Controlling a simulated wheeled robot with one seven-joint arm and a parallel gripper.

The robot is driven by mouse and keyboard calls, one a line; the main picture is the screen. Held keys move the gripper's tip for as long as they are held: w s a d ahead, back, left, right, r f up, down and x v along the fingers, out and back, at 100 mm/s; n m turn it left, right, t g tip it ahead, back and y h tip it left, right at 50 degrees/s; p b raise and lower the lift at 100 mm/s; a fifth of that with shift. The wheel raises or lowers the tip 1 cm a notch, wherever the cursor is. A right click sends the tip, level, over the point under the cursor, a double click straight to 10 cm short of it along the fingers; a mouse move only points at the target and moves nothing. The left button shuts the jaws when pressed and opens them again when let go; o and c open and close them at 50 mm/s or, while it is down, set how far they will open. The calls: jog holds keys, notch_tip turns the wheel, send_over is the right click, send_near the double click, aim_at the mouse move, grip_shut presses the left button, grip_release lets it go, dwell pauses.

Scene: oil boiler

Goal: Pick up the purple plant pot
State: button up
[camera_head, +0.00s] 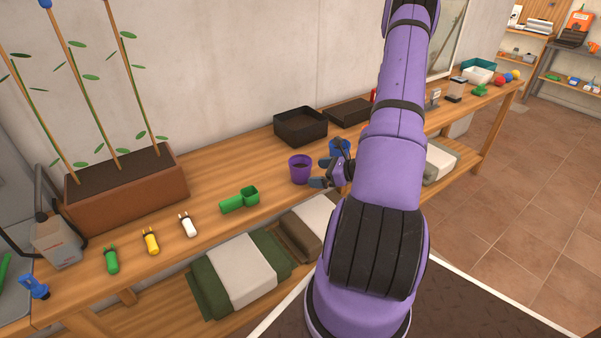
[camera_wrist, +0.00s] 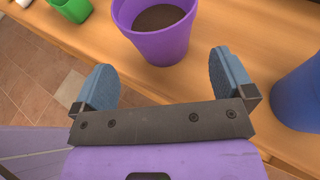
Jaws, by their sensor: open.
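The purple plant pot (camera_head: 300,170) stands upright on the wooden bench in the head view, with dark soil inside. In the wrist view the purple pot (camera_wrist: 160,45) is just ahead of my gripper (camera_wrist: 165,80). The two blue-grey fingers are spread wide, and the pot's lower part lies ahead of the gap between them. In the head view my gripper (camera_head: 321,182) is right beside the pot, partly hidden by my arm. Nothing is between the fingers.
A blue pot (camera_head: 340,147) stands close to the right, and it also shows in the wrist view (camera_wrist: 298,95). Black trays (camera_head: 301,127) sit behind. A long planter (camera_head: 128,188) stands at far left.

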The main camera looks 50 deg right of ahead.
aim_at(305, 172)
jog(key=shift+r+x, duration=0.2)
jog(key=shift+x, duration=2.5)
jog(key=shift+w, duration=0.1)
jog(key=c, duration=1)
